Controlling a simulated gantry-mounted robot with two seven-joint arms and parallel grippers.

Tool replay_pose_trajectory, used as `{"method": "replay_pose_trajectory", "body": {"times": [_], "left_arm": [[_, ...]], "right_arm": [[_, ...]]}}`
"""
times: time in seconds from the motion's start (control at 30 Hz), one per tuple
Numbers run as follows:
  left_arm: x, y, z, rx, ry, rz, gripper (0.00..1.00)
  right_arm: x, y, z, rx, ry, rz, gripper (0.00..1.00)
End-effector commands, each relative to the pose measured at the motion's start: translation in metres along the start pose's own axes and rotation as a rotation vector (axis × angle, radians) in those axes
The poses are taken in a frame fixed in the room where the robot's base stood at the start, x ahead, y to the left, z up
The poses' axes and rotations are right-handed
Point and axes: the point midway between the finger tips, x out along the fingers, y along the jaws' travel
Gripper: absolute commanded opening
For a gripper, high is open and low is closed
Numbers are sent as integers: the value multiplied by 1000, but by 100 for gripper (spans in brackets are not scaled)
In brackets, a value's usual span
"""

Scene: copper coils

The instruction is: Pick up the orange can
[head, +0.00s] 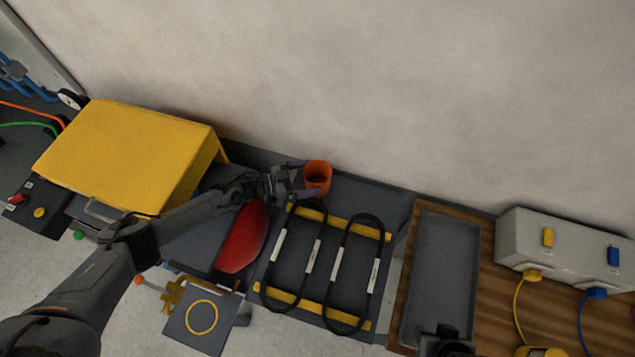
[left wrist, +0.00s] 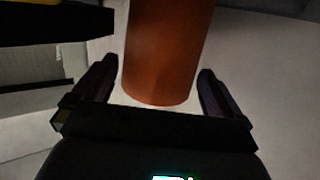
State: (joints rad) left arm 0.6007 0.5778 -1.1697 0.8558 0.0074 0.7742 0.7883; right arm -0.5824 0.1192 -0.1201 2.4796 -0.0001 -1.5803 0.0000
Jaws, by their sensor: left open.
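The orange can (head: 318,176) stands at the back of the dark work surface, close to the wall, with its open top showing in the head view. My left gripper (head: 306,179) reaches it from the left, open, with its fingers to either side of the can. In the left wrist view the can (left wrist: 166,50) fills the upper middle, between the two spread fingers of the left gripper (left wrist: 155,88). A gap shows between each finger and the can. A dark part at the bottom right of the head view may be my right arm; its fingers cannot be made out.
Two black coils (head: 352,270) with white labels lie on yellow strips (head: 330,223) in front of the can. A red rounded part (head: 243,238) and a yellow cover (head: 130,153) are to the left. A grey tray (head: 440,275) lies on the wooden surface at right.

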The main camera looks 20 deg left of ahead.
Motion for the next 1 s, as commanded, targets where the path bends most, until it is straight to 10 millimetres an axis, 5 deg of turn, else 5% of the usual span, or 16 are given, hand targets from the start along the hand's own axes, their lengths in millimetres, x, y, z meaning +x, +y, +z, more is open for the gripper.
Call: {"method": "replay_pose_trajectory", "body": {"times": [0.3, 0.63, 0.9, 1.0], "left_arm": [[32, 0, 0, 1, 0, 1, 100], [36, 0, -1, 1, 0, 1, 100], [36, 0, -1, 1, -1, 0, 62], [36, 0, -1, 2, 0, 0, 60]], "right_arm": [[3, 0, 0, 0, 3, 1, 43], [3, 0, 0, 0, 4, 1, 43], [3, 0, 0, 0, 4, 1, 43], [3, 0, 0, 0, 4, 1, 43]]}}
